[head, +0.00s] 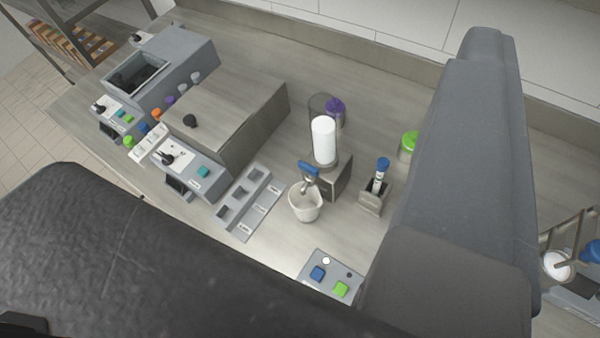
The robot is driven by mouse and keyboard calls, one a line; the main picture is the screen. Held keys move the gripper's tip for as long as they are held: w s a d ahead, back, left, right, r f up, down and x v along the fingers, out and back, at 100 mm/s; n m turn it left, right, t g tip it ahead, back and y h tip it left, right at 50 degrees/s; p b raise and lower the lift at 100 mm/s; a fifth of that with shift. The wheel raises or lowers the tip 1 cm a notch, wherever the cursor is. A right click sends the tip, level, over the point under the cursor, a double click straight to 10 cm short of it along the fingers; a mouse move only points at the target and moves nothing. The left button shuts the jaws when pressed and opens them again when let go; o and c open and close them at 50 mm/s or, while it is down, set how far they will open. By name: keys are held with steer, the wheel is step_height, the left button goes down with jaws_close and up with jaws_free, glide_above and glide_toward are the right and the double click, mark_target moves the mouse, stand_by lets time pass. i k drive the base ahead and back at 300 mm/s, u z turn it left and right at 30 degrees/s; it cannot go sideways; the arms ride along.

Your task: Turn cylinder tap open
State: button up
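A clear cylinder holding something white (323,139) stands on a dark stand near the middle of the counter. Its tap has a blue handle (309,167) at the lower front. A white cup (305,203) stands below the tap, and the spout reaches down over its mouth. The handle's exact turn is too small to judge. My gripper's fingers do not show. Large grey and black parts of my arm fill the right side and lower left, apart from the tap in the picture.
A control box with blue and green buttons (328,277) sits in front of the cup. A small holder (373,200) with a blue-capped item stands right of the tap. A grey slotted tray (247,203) and boxy machines (228,115) lie left. A green-lidded jar (409,143) is partly hidden.

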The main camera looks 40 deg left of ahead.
mark_target(310, 170)
steer(key=k, duration=1.15)
steer(key=u, duration=0.35)
steer(key=i, duration=1)
